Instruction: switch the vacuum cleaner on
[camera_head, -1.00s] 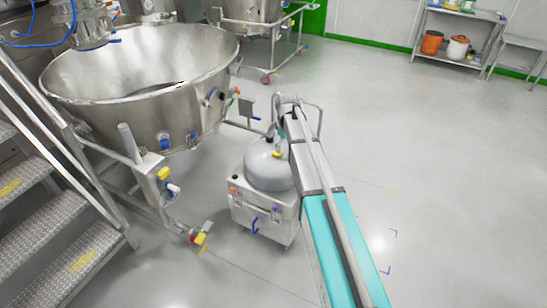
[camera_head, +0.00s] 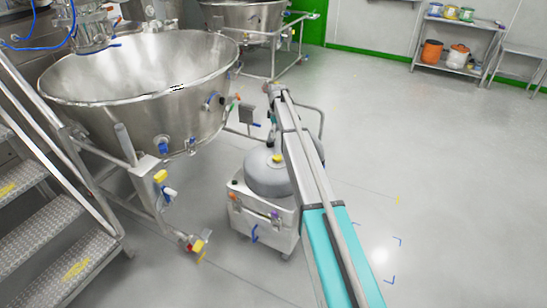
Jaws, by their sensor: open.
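The vacuum cleaner (camera_head: 262,220) stands on the floor in the middle of the view. It has a pale boxy base on wheels and a rounded grey top (camera_head: 262,178), with a small yellow part on it. My arm reaches over the vacuum's right side and hides part of the grey top. I cannot make out my gripper's fingers near the arm's far end.
A large steel bowl (camera_head: 140,95) on a frame with valves stands at the left, beside metal steps (camera_head: 60,235). Another steel vessel (camera_head: 250,15) stands behind. A shelf (camera_head: 452,68) with containers is at the far right. The floor on the right is clear.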

